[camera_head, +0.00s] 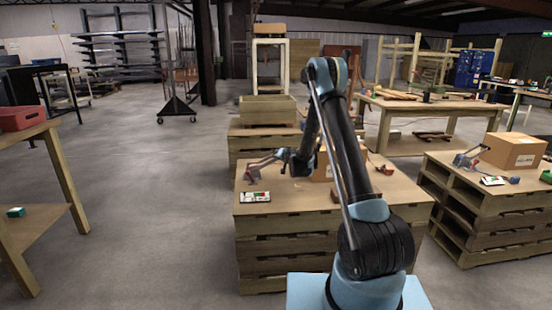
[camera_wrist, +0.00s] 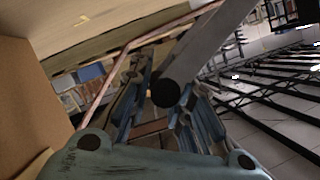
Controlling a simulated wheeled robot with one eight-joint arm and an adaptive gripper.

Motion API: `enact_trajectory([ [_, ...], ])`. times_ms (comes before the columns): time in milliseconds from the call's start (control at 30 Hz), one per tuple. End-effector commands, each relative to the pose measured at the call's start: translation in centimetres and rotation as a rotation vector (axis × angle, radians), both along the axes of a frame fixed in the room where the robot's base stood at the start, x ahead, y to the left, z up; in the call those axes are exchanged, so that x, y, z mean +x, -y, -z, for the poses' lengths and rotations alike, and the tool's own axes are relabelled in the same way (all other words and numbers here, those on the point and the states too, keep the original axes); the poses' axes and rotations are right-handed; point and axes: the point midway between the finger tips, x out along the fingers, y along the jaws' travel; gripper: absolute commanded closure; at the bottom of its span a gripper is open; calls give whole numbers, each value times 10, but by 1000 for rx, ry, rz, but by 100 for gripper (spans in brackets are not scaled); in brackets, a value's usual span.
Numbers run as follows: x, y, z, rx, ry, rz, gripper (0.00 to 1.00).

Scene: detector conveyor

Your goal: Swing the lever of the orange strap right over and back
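The ratchet with its lever (camera_head: 262,164) stands on the near pallet-stack table in the head view, left of my arm. It looks grey and pinkish, and is too small there to tell the lever's exact position. My gripper (camera_head: 287,158) is low over the table, right beside it. In the wrist view a grey lever bar (camera_wrist: 205,55) with a dark round end crosses in front of my gripper (camera_wrist: 163,100). The blue fingers look spread on either side of it; contact is unclear. A thin orange-pink strap (camera_wrist: 108,85) runs diagonally past the left finger.
A cardboard box (camera_wrist: 25,95) fills the left of the wrist view, close to my gripper. A labelled card (camera_head: 255,197) lies at the table's front left. Another pallet stack (camera_head: 490,215) with a box (camera_head: 513,151) stands right.

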Motion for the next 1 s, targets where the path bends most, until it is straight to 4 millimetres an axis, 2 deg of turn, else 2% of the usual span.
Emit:
enact_trajectory([
  [33,-1,6,4,-5,-7,3,73],
  [100,-1,4,4,-5,-7,2,62],
  [467,-7,-4,0,-3,-4,-6,62],
  [667,-32,6,-9,-3,-4,-6,62],
  [1000,-86,32,-28,-4,-5,-4,62],
])
